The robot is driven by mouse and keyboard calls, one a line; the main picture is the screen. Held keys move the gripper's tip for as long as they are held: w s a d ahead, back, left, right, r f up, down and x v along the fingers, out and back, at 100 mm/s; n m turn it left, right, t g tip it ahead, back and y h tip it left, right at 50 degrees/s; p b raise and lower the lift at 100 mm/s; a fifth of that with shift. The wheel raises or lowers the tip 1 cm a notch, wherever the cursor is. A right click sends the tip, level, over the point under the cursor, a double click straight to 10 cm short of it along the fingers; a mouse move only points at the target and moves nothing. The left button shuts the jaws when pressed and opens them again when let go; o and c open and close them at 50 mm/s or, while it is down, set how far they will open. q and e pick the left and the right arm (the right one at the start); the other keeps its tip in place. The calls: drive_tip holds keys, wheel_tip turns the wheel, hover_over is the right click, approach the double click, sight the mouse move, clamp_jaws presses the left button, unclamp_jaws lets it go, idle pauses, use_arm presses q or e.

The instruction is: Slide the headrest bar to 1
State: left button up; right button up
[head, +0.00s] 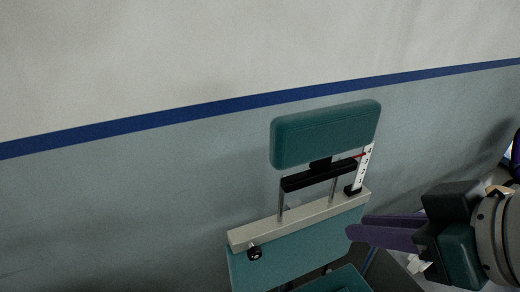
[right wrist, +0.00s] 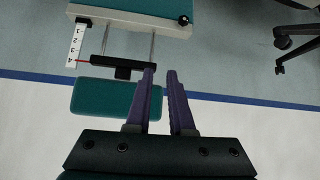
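The headrest is a teal pad (head: 325,135) above a black bar (head: 318,177) on two thin metal rods. In the right wrist view the pad (right wrist: 102,97) and bar (right wrist: 115,62) appear upside down. A white numbered scale (head: 364,168) stands beside it; in the right wrist view a red pointer (right wrist: 84,61) lies near the 4 end of the scale (right wrist: 76,44). My right gripper (head: 350,230) has purple fingers. In the right wrist view its fingertips (right wrist: 160,71) are apart with nothing between them, near one end of the bar; contact cannot be told. My left gripper is out of view.
A beige crosspiece (head: 298,220) with a black knob (head: 254,253) tops the teal chair back (head: 290,260). A wall with a blue stripe (head: 200,112) is behind. A dark wheeled chair (right wrist: 298,32) stands at the right of the right wrist view. The space left of the headrest is clear.

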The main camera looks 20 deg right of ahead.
sight(331, 170)
drive_tip(key=w+d+f+t+b, duration=0.2)
drive_tip(key=w+f+b, duration=0.1)
drive_tip(key=w+d+f+t+b, duration=0.1)
drive_tip(key=b, duration=0.1)
drive_tip(key=shift+w+d+f+m, duration=0.25)
drive_tip(key=shift+d+f+m, duration=0.05)
clamp_jaws()
drive_tip(key=w+d+t, duration=0.1)
drive_tip(key=w, duration=0.2)
drive_tip(key=w+t+b, duration=0.1)
drive_tip(key=w, duration=0.2)
drive_tip(key=w+d+t, duration=0.1)
drive_tip(key=w, duration=0.3)
drive_tip(key=shift+w+d+f+m+h+b, duration=0.1)
drive_tip(key=shift+d+f+m+h+b, duration=0.15)
drive_tip(key=shift+d+m+h+b, duration=0.1)
drive_tip(key=shift+x, duration=0.8)
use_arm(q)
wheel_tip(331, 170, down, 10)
use_arm(e)
drive_tip(key=shift+f, duration=0.15)
